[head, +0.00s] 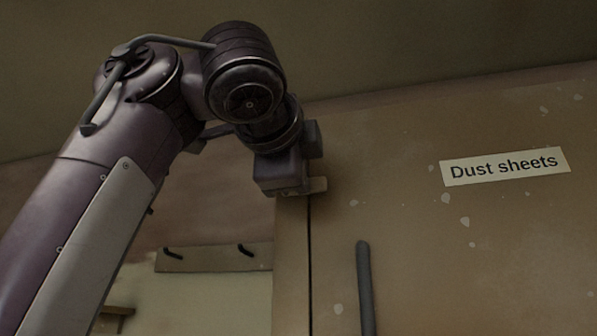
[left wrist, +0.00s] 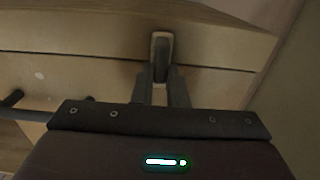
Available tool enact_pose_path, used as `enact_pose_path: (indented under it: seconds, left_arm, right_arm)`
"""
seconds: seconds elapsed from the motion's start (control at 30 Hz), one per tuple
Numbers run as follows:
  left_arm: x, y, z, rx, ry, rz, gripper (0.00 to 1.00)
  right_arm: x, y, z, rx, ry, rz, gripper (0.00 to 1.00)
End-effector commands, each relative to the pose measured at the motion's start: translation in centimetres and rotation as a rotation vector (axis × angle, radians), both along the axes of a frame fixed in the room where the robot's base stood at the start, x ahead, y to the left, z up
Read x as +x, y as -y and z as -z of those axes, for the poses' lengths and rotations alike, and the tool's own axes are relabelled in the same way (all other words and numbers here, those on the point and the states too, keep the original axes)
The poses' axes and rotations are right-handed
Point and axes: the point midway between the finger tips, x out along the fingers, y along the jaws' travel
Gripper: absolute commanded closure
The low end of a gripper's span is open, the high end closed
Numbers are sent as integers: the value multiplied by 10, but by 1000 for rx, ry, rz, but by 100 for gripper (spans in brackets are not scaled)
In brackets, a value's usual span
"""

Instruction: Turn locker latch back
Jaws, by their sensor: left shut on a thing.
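The locker door (head: 450,255) is tan and speckled, with a "Dust sheets" label (head: 505,167). It looks shut against the locker's left side, with a narrow dark seam between them. My left gripper (head: 290,186) is at the upper left of the door, over this seam. In the left wrist view the fingers of my left gripper (left wrist: 162,88) are closed on a small grey latch (left wrist: 162,48), which spans the seam. In the head view the gripper mostly hides the latch, and I cannot tell its angle well. My right gripper is not in view.
A dark vertical handle (head: 365,288) stands out from the door, below and right of my left gripper. A rail with dark hooks (head: 213,256) is on the wall at the left. Open space lies in front of the door at the right.

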Motion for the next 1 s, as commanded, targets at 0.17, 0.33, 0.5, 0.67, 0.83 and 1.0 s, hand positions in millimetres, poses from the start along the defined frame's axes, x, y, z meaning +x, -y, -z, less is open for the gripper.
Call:
enact_pose_path:
  seconds: [0.17,0.33,0.5,0.67,0.83,1.0]
  left_arm:
    - [0,-1,1,24,7,-2,100]
    - [0,-1,1,29,10,-2,100]
    - [0,-1,0,29,10,-2,100]
    - [0,-1,0,29,9,-1,76]
    - [0,-1,0,28,9,-1,65]
    - [-1,0,1,27,10,0,65]
  right_arm:
    - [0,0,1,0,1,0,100]
    - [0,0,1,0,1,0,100]
    - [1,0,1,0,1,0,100]
    - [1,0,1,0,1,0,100]
    - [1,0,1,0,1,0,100]
    - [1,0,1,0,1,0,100]
